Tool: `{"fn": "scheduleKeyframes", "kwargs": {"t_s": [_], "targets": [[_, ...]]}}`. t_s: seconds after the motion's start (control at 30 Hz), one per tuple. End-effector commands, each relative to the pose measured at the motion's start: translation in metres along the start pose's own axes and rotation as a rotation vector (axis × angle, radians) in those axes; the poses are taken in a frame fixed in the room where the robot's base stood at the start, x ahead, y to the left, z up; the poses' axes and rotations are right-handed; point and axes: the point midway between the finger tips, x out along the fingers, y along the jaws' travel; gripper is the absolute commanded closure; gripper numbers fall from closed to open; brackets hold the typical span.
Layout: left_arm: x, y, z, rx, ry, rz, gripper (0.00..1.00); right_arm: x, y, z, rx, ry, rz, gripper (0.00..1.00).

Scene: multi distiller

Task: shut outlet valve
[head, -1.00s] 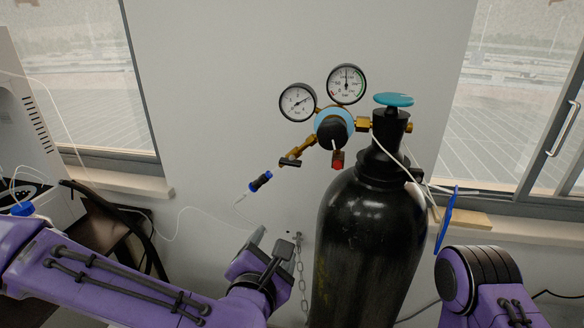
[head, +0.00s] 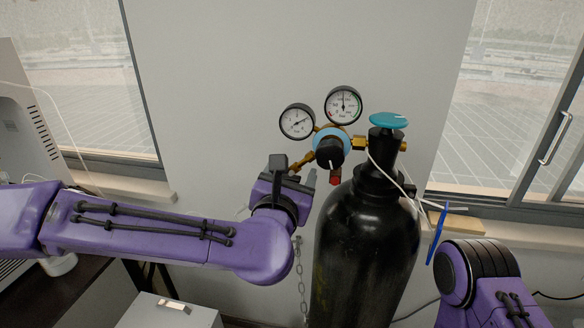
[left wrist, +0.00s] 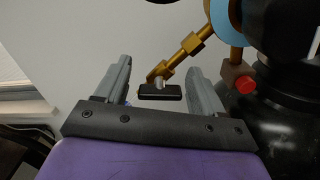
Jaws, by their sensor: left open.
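The regulator has a blue ring body with a black knob (head: 329,151), two round gauges (head: 297,122) and a brass outlet arm (head: 303,162) to its lower left. In the left wrist view the brass outlet arm (left wrist: 184,54) ends in the outlet valve, a black bar handle (left wrist: 160,92) lying crosswise. My left gripper (head: 294,172) is raised beside the regulator and hides that valve in the head view. In the left wrist view my left gripper (left wrist: 160,85) is open, with the black handle between its fingers, apart from both. My right gripper is out of view.
A black gas cylinder (head: 362,250) with a teal handwheel (head: 388,120) stands right of my left gripper. A red knob (left wrist: 246,85) sits close to the right finger. A chain (head: 301,270) hangs on the wall. A white box (head: 168,312) is below my left arm.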

Motion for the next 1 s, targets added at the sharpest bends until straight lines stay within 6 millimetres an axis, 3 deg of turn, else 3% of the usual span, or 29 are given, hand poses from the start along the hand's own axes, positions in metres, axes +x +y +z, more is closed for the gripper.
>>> {"fn": "scheduleKeyframes", "kwargs": {"t_s": [0.17, 0.37, 0.67, 1.0], "targets": [[0.0003, -0.0003, -0.0009, 0.001, 0.0, -0.001, 0.31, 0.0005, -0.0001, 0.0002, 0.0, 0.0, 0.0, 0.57], [0.0001, -0.0003, -0.0008, 0.001, 0.0, -0.001, 0.87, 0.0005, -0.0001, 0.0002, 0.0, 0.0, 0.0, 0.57], [-0.0001, -0.0005, -0.0011, 0.03, 0.0, -0.001, 0.87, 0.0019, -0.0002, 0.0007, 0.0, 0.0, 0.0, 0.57], [-0.0002, -0.0005, -0.0017, 0.234, 0.0, 0.0, 0.87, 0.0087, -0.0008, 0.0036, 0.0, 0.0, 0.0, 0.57]]}}
